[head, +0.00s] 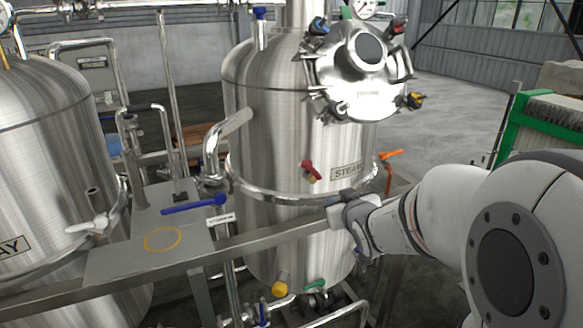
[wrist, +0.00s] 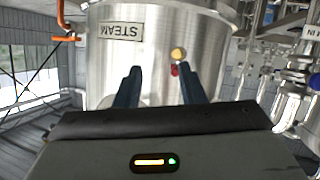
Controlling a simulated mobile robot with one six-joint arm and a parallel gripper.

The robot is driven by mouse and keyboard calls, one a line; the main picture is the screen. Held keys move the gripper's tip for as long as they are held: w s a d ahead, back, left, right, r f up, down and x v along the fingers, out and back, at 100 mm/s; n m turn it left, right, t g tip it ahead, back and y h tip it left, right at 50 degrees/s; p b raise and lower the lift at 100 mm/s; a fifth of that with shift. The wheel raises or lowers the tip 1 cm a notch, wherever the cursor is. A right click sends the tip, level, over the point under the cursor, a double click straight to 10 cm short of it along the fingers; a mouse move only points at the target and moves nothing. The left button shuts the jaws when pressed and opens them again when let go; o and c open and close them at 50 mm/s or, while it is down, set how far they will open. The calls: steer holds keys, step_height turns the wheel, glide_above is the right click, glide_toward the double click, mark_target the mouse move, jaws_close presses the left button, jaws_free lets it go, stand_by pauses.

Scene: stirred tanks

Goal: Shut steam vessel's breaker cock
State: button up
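The steam vessel (head: 290,130) is a tall shiny steel tank with a STEAM plate (head: 347,171), upside down in the wrist view (wrist: 122,31). A small red-handled cock (head: 311,170) sits on its wall left of the plate. In the wrist view a red part (wrist: 174,70) and a yellowish round end (wrist: 178,53) show between the fingers, apart from them. An orange lever (head: 390,155) is at the vessel's right. No label readable here names the breaker cock. My gripper (wrist: 162,85) is open and empty in front of the vessel; its fingertips are unclear in the head view.
A blue lever (head: 194,204) lies over a grey plate (head: 150,225) at left. A rail (head: 270,237) crosses before the vessel. Yellow (head: 280,289) and green (head: 315,284) handles sit below. Another tank (head: 45,150) stands left, a green-framed rack (head: 540,125) right.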

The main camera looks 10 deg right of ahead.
mark_target(320, 179)
steer(key=w+t+y, duration=0.1)
steer(key=w+a+n+t+y, duration=0.1)
steer(key=w, duration=0.1)
steer(key=w+n+t+y, duration=0.1)
steer(key=shift+w+a+r+t+y+b, duration=0.1)
steer(key=shift+w+a+t+y+b, duration=0.2)
steer(key=shift+w+a+t+y, duration=0.1)
steer(key=p+x, duration=0.2)
steer(key=x, duration=0.5)
steer(key=shift+w, duration=0.1)
steer(key=shift+c, duration=0.4)
jaws_close()
